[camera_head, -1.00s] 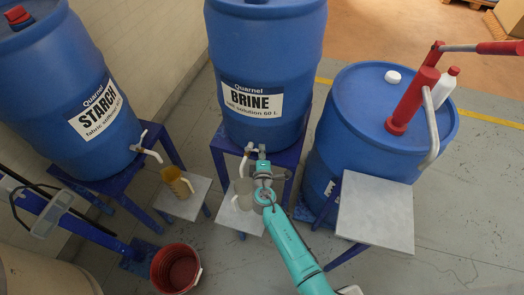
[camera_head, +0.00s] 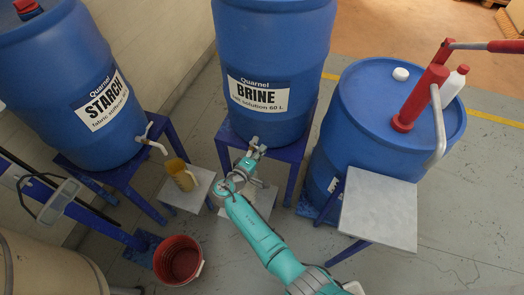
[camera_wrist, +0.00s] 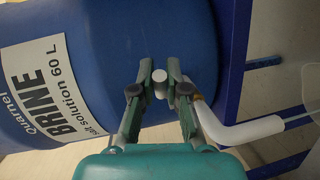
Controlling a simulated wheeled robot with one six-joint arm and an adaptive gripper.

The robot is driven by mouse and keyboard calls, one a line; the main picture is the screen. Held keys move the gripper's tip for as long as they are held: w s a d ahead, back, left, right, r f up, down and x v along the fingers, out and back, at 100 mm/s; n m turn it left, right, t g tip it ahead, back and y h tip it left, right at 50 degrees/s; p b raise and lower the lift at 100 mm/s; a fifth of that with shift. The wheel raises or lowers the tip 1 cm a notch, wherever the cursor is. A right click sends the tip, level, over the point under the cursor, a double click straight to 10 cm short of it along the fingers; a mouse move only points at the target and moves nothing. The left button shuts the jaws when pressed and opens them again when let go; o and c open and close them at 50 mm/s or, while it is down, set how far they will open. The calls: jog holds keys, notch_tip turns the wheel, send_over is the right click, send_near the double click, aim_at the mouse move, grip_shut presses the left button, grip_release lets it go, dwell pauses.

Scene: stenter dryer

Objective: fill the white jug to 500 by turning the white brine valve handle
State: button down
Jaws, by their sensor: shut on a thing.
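The blue brine drum (camera_head: 270,50) stands on a blue stand at the back middle, with its white BRINE label facing me. My gripper (camera_wrist: 160,75) is at the valve low on the drum. Its two fingers are shut on the white brine valve handle (camera_wrist: 159,77), seen end-on between the fingertips. The white spout (camera_wrist: 240,131) runs off to the right in the wrist view. In the head view my gripper (camera_head: 256,147) and arm cover most of the valve and the white jug's place on the small stool (camera_head: 265,202). The jug's level cannot be read.
The starch drum (camera_head: 60,80) stands at the left, with a yellow jug (camera_head: 182,174) on a stool below its tap. A red bucket (camera_head: 178,262) is on the floor. At the right are a blue drum with a red pump (camera_head: 420,98) and a grey-topped table (camera_head: 378,217).

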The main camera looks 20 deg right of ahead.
dwell(0.4)
jog(key=c, duration=1.2)
grip_release()
jog(key=shift+o, duration=0.2)
jog(key=shift+s+a, duration=0.1)
jog(key=v, duration=1.1)
jog(key=shift+s+a, duration=0.2)
jog(key=shift+a, duration=0.15)
